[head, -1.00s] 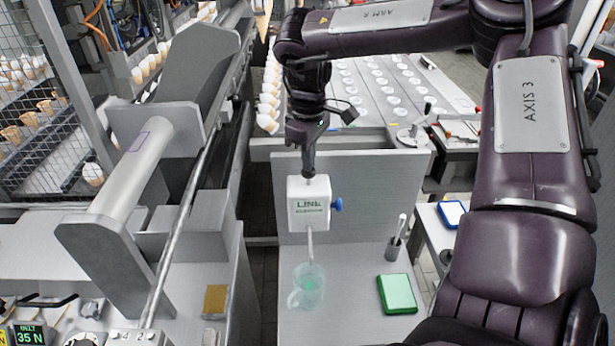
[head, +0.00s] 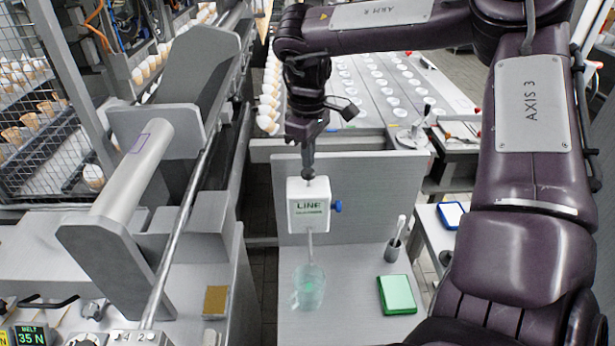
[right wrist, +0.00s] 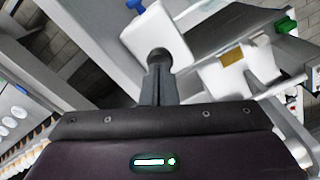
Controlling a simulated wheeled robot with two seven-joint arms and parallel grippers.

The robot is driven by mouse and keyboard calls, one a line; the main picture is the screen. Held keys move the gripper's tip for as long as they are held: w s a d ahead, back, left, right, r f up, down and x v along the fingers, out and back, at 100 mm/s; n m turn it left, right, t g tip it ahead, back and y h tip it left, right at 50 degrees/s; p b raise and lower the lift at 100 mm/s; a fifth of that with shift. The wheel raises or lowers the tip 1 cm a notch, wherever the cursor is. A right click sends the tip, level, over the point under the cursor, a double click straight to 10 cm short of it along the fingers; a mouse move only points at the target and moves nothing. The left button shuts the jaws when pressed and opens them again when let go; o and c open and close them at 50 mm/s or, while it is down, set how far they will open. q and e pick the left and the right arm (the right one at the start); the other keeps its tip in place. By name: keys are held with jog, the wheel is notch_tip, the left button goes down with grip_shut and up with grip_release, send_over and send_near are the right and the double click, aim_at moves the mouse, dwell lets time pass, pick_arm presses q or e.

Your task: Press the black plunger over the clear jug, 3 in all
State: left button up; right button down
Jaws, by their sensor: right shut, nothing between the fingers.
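A white dispenser box (head: 308,212) marked "LINE" is mounted on a grey panel, with a blue knob on its right side and a thin spout below. The black plunger (head: 308,173) is on top of the box; its round dark head (right wrist: 159,57) shows in the right wrist view. The clear jug (head: 309,290) stands under the spout, with a greenish tint inside. My right gripper (head: 308,158) points down, shut and empty, directly above the plunger. Its fingertips (right wrist: 158,72) are at the plunger head; I cannot tell whether they touch. My left gripper is not in view.
A tan sponge-like block (head: 215,301) lies to the left. Large grey machinery (head: 135,270) fills the left side.

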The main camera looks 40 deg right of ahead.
jog(key=shift+s+f+b, duration=0.1)
jog(key=shift+f+b, duration=1.05)
jog(key=shift+f, duration=0.2)
jog(key=shift+r+p, duration=0.95)
jog(key=shift+r, duration=0.55)
notch_tip(320, 180, up, 6)
jog(key=p, duration=0.3)
jog(key=shift+p, duration=0.35)
jog(key=shift+f, duration=0.1)
